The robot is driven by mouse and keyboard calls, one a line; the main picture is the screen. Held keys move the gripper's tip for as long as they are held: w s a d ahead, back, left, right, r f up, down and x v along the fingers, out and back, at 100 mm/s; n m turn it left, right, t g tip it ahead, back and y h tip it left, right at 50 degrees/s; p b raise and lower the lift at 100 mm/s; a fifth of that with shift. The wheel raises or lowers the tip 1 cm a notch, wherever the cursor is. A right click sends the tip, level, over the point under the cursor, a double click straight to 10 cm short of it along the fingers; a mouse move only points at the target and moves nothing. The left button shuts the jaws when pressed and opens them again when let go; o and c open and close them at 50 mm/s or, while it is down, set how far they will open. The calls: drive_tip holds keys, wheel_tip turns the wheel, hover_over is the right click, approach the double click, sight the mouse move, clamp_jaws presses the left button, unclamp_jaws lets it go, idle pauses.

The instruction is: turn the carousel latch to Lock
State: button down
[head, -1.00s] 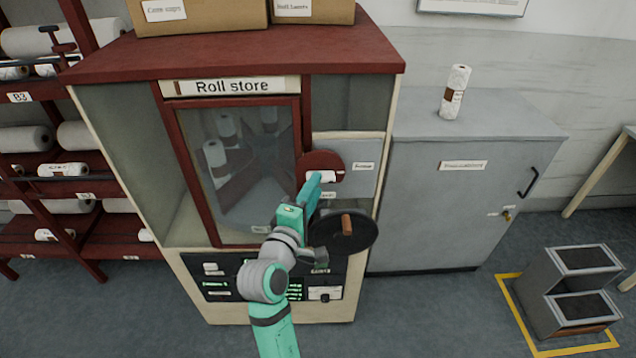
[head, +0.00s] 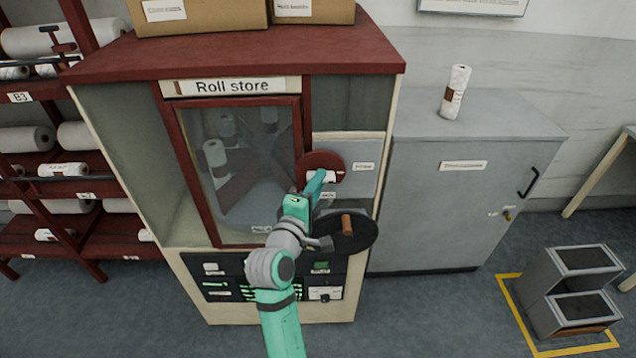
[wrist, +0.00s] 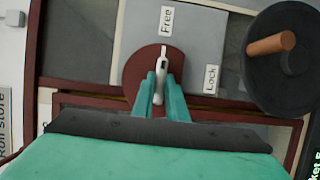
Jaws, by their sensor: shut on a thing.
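The carousel latch (wrist: 162,62) is a white handle on a dark red disc (wrist: 138,67). It also shows in the head view (head: 313,178), on the grey panel right of the Roll store door. In the wrist view the handle points up toward the Free label (wrist: 166,20), leaning slightly right. The Lock label (wrist: 211,79) is to its right and lower. My gripper (wrist: 160,88) is shut on the handle, its teal fingers on either side of it. In the head view my gripper (head: 322,180) partly covers the latch.
A black handwheel (head: 362,236) with a wooden knob (head: 347,225) sits close below right of the latch. The glass door (head: 245,170) shows white rolls inside. A grey cabinet (head: 450,215) with a roll (head: 455,92) on top stands to the right.

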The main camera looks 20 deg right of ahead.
drive_tip(key=shift+m, duration=0.3)
drive_tip(key=m+y, duration=0.2)
drive_tip(key=m, duration=0.2)
drive_tip(key=m+y, duration=0.3)
drive_tip(key=m, duration=0.1)
drive_tip(key=m+g+y, duration=0.1)
drive_tip(key=m+y, duration=0.1)
drive_tip(key=m, duration=0.2)
drive_tip(key=shift+s+d+r+m, duration=0.1)
drive_tip(key=shift+d+r+m, duration=0.2)
drive_tip(key=shift+d+r, duration=0.05)
drive_tip(key=shift+y, duration=0.4)
idle(0.3)
drive_tip(key=c, duration=1.8)
unclamp_jaws()
drive_tip(key=shift+o, duration=0.2)
